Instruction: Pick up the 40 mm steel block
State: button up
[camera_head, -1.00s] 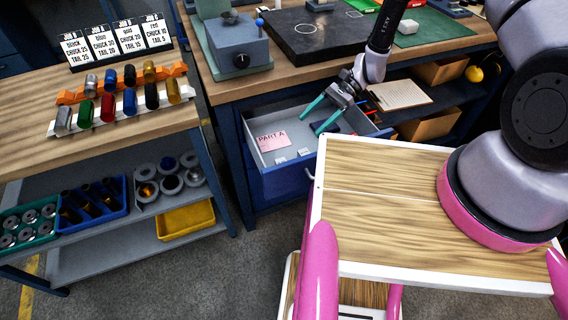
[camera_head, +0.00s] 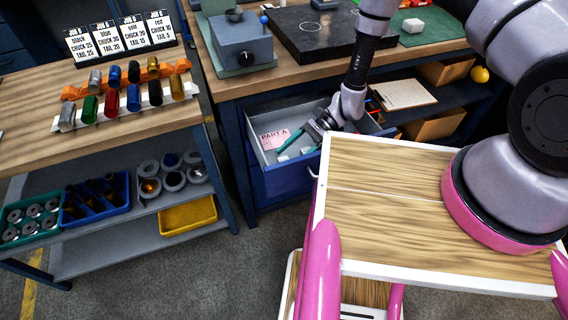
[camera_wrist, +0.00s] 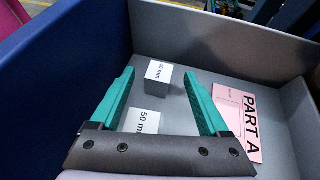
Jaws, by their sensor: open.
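The 40 mm steel block (camera_wrist: 157,80) is a small grey block with a white label whose number is small and hard to read. It sits in the open drawer, between and slightly beyond my fingertips in the wrist view. My gripper (camera_wrist: 160,72) is open, with teal fingers pointing down into the drawer, and holds nothing. A second block (camera_wrist: 142,122), labelled 50 mm, lies nearer the palm, partly hidden by it. In the head view my gripper (camera_head: 297,147) is low over the drawer, and its wrist hides part of the inside.
The grey-walled drawer (camera_head: 284,182) surrounds the gripper on its sides. A pink PART A card (camera_wrist: 238,120) lies on its floor to the right. My wooden deck is close in front of the drawer. A workbench top (camera_head: 290,68) stands above and behind.

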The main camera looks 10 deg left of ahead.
jog(key=shift+s+a+f, duration=0.3)
jog(key=shift+s+a, duration=0.1)
jog(key=shift+a, duration=0.05)
grip_shut()
